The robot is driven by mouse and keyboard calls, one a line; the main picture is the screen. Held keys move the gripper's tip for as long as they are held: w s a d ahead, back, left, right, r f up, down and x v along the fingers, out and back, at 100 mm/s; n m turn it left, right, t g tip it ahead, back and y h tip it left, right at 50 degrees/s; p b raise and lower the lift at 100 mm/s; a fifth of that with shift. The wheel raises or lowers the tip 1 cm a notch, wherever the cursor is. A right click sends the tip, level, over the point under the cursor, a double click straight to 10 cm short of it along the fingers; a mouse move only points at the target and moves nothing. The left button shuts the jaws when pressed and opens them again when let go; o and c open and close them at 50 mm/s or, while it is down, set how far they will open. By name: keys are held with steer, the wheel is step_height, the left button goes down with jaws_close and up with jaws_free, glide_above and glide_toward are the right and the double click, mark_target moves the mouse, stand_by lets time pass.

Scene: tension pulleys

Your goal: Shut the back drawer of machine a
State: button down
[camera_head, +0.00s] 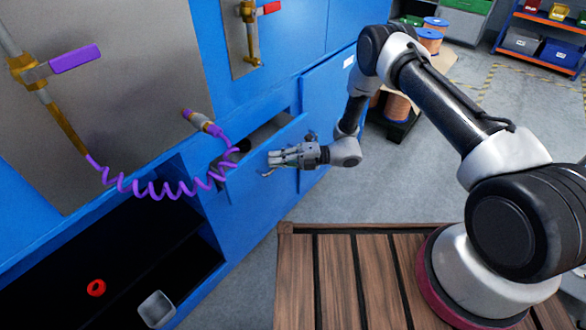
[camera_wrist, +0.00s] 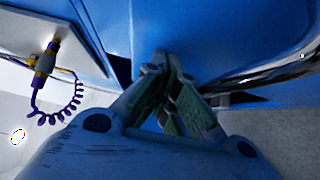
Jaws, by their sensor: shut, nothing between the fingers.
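The back drawer (camera_head: 248,182) of the blue machine stands partly open, with a dark gap behind its blue front panel. My gripper (camera_head: 273,160) is at the outer face of that front, near the handle, with its fingers pointing left toward the panel. In the wrist view, my gripper (camera_wrist: 163,62) has its fingertips together and empty, close against the blue drawer front (camera_wrist: 215,35). A shiny curved metal bar, likely the drawer handle (camera_wrist: 265,72), runs to the right of the fingers. Whether the fingertips touch the panel I cannot tell.
A purple coiled hose (camera_head: 150,190) hangs left of the drawer. An open dark compartment below holds a red ring (camera_head: 96,288) and a grey cup (camera_head: 156,309). A slatted wooden surface (camera_head: 335,275) lies in front.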

mark_target(264, 152)
steer(key=w+a, duration=0.1)
steer(key=a, duration=0.1)
steer(key=w+a, duration=0.2)
steer(key=shift+w+a, duration=0.45)
steer(key=shift+r, duration=0.1)
